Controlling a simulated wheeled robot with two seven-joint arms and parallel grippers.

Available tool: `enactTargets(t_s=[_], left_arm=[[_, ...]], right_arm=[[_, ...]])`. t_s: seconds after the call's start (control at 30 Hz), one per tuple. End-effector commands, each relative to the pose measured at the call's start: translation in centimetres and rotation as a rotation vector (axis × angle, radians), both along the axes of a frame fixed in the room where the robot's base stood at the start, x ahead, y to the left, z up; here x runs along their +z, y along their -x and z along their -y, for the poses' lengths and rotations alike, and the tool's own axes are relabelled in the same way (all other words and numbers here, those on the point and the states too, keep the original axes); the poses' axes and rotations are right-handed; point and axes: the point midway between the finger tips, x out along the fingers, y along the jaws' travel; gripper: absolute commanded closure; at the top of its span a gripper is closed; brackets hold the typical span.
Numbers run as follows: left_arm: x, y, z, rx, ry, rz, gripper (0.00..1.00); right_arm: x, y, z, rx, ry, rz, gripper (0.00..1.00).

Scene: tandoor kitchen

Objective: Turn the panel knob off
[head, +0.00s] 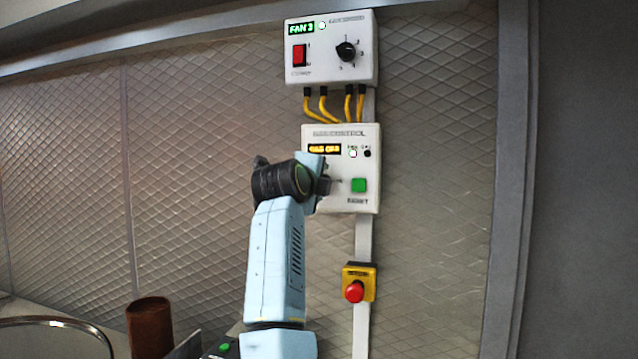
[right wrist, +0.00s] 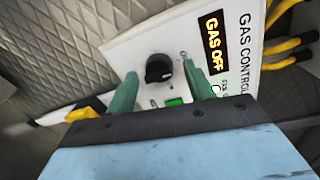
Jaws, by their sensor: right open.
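The white gas control panel (head: 341,205) is on the wall, and its display (head: 324,149) reads GAS OFF, clearer in the right wrist view (right wrist: 214,43). Its black knob (right wrist: 159,68) shows in the right wrist view between my two green fingers; in the head view my gripper hides it. My right gripper (head: 328,184) is in front of the panel's left part. It is open, with one finger on each side of the knob; I cannot tell whether they touch it. My left gripper is not in view.
A fan panel (head: 331,66) with a red switch (head: 299,55) and a black dial (head: 346,50) is above, joined by yellow cables (head: 349,104). A green button (head: 359,185) is right of my gripper. A red emergency button (head: 355,291) is below.

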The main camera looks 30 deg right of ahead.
Motion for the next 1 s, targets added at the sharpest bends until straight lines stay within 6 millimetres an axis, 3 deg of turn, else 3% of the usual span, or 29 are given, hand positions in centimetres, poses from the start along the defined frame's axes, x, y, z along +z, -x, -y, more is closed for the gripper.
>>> enactTargets(t_s=[0.6,1.0], left_arm=[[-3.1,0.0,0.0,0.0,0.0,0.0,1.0],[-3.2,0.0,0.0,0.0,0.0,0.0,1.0]], right_arm=[[0.8,7.5,-8.7,-0.001,0.003,0.003,0.47],[1.0,8.5,-9.9,0.0,0.002,0.001,0.47]])
